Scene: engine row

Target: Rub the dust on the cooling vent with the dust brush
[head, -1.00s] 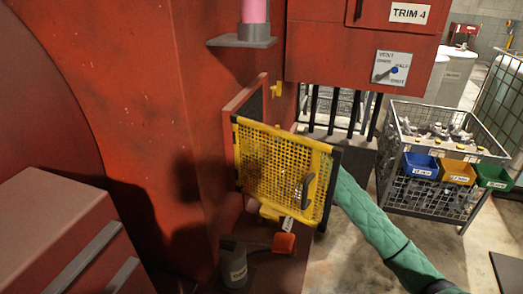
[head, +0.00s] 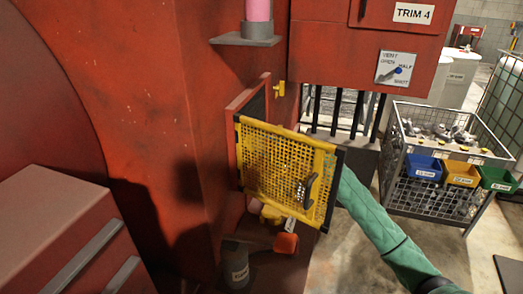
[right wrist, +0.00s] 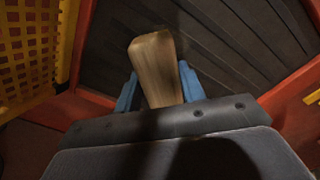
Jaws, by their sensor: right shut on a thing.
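The dust brush (right wrist: 155,68) shows in the right wrist view as a pale wooden handle. My right gripper (right wrist: 157,82) is shut on it, with a blue finger on each side. Behind the brush lies the cooling vent (right wrist: 235,40), with dark slats in a red-orange frame. The bristles are hidden, so I cannot tell whether they touch the slats. No dust shows clearly. In the head view my right arm runs behind the yellow mesh guard (head: 270,165), which hides most of the gripper and the vent face. My left gripper is not in view.
The guard stands out from the red engine wall, close to my right arm, and also shows in the wrist view (right wrist: 28,45). A vent dial (head: 395,68) is on the red box above. A wire crate (head: 440,190) with coloured bins stands at the right.

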